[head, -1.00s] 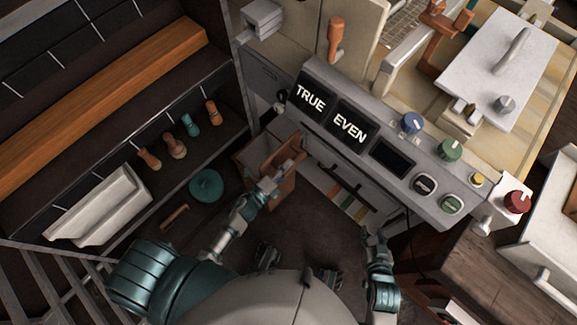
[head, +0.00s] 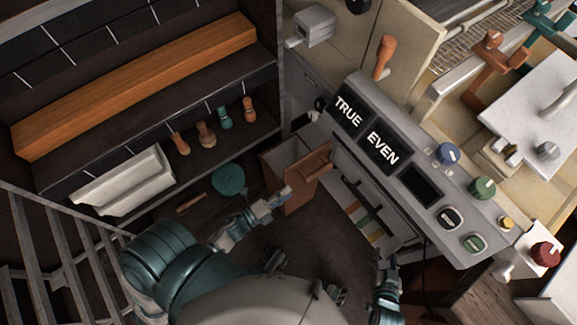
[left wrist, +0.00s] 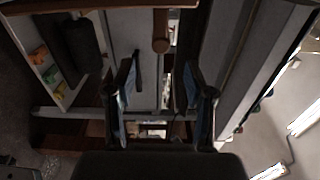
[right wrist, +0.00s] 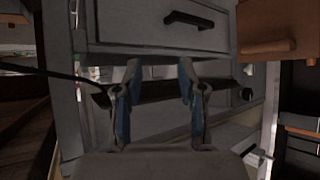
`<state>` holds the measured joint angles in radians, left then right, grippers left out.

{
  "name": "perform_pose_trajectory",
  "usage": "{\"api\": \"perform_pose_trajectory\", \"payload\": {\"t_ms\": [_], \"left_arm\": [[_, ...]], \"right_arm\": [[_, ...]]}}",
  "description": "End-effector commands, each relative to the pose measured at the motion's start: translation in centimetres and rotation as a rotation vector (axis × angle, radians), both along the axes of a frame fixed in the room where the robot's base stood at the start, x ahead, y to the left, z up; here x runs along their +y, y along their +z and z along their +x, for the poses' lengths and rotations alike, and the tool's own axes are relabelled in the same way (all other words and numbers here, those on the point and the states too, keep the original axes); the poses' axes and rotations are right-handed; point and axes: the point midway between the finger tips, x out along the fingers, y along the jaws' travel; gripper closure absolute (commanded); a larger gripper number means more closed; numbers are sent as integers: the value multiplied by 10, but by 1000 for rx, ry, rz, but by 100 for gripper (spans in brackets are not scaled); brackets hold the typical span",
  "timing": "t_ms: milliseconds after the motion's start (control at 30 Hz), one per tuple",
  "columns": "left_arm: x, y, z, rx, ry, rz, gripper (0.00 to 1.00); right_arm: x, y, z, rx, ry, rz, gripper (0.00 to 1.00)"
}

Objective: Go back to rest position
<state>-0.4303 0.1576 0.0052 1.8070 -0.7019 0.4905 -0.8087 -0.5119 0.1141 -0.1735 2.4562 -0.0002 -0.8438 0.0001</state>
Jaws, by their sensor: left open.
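My left gripper (head: 278,197) is open, low in front of the brown wooden bin (head: 283,190); the head view does not show whether they touch. My right gripper (head: 388,258) hangs low in front of the grey control cabinet. In the right wrist view my right gripper (right wrist: 158,75) has its fingers apart and is empty, facing the cabinet's grey drawer (right wrist: 150,25) with a dark handle.
The control panel (head: 410,165) with TRUE and EVEN screens and knobs stands at the right. A white trough (head: 125,183), a teal disc (head: 228,180) and a railing (head: 60,250) lie to the left.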

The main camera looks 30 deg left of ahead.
Motion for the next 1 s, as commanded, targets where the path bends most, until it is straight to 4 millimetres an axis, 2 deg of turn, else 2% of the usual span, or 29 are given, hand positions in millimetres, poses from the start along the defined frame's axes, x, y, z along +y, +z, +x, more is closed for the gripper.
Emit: {"api": "perform_pose_trajectory", "payload": {"t_ms": [267,333,367,467,533,567,600,667,700,800,900,1000], "left_arm": [[0,0,0,3,2,-2,46],[3,-2,2,33,26,-25,46],[6,-4,3,61,49,-49,46],[22,-20,6,235,186,-196,46],[35,-45,-1,425,333,-349,46],[40,-59,-9,516,405,-419,46],[44,-77,-22,639,506,-512,46],[45,-105,-49,824,660,-638,46],[43,-121,-71,939,761,-712,46],[31,-149,-126,1182,992,-842,46],[20,-163,-168,1338,1155,-907,46],[14,-169,-191,1417,1244,-932,46]], "right_arm": [[0,0,0,0,0,0,60],[0,-5,0,16,0,-5,60],[-1,-10,-1,32,0,-10,60],[-3,-42,-6,124,-2,-35,60],[-8,-76,-18,223,-3,-60,60],[-10,-92,-25,272,-4,-72,60],[-14,-114,-37,337,-4,-88,60],[-21,-144,-58,435,-7,-111,60],[-25,-163,-74,498,-8,-125,60],[-36,-199,-113,632,-12,-155,60],[-44,-221,-143,720,-13,-173,60],[-47,-232,-160,766,-14,-183,60]]}}
